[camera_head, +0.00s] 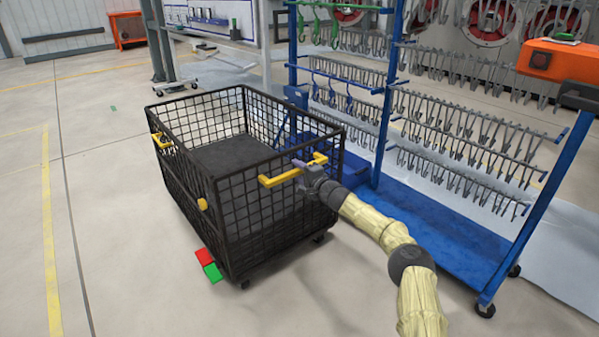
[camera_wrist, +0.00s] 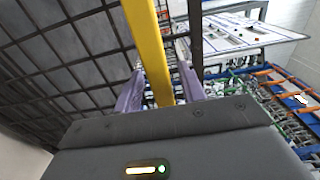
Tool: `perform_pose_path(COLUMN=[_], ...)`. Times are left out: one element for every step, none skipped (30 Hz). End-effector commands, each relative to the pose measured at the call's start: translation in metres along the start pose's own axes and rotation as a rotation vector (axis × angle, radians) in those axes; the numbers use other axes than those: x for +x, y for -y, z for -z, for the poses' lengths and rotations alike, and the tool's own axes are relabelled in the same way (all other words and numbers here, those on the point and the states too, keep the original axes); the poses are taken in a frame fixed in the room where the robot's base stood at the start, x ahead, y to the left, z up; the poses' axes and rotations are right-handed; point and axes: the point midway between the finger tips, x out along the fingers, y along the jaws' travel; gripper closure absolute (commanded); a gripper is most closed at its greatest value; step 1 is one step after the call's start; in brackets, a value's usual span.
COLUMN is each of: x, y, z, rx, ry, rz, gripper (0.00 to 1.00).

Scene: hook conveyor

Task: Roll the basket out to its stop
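The basket (camera_head: 262,212) is a black wire-mesh cart on casters, standing on the floor left of the blue rack. A yellow handle (camera_head: 280,178) runs along its near right end. My gripper (camera_head: 306,172) is at the right part of this handle. In the wrist view the yellow handle (camera_wrist: 148,40) passes between the two purple fingers of my gripper (camera_wrist: 161,72). Slim gaps show beside the bar, so the fingers look open around it. Whether one finger touches the bar is unclear. The basket's mesh wall (camera_wrist: 50,60) fills the left of the wrist view.
The blue rack (camera_head: 420,215) with many metal hooks stands close on the right. Open floor (camera_head: 120,230) lies left and in front, with a yellow line (camera_head: 50,230).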

Motion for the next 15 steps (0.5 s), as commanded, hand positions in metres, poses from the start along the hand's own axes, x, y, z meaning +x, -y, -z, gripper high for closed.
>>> perform_pose_path(x=[0.001, 0.001, 0.001, 0.001, 0.001, 0.001, 0.001, 0.001, 0.0, -0.001, -0.002, -0.004, -0.005, -0.007, -0.01], y=[0.001, 0.001, 0.001, 0.001, 0.001, 0.001, 0.001, 0.001, 0.001, 0.001, 0.0, 0.0, -0.001, -0.001, -0.001], z=[-0.002, -0.003, -0.003, -0.003, -0.003, -0.003, -0.003, -0.003, -0.003, -0.004, -0.004, -0.003, -0.003, -0.003, -0.003], rx=[-0.001, -0.001, -0.001, -0.001, -0.001, -0.001, -0.001, 0.0, 0.001, 0.001, 0.002, 0.002, 0.003, 0.004, 0.005], ry=[0.003, 0.004, 0.005, 0.005, 0.005, 0.006, 0.006, 0.006, 0.006, 0.007, 0.007, 0.007, 0.006, 0.006, 0.006], rz=[0.001, 0.001, 0.001, 0.002, 0.002, 0.002, 0.002, 0.002, 0.002, 0.002, 0.001, 0.001, 0.0, -0.001, -0.001], gripper=[0.6, 0.6, 0.6, 0.6, 0.6, 0.6, 0.6, 0.6, 0.6, 0.6, 0.6, 0.6, 0.6, 0.6, 0.6])
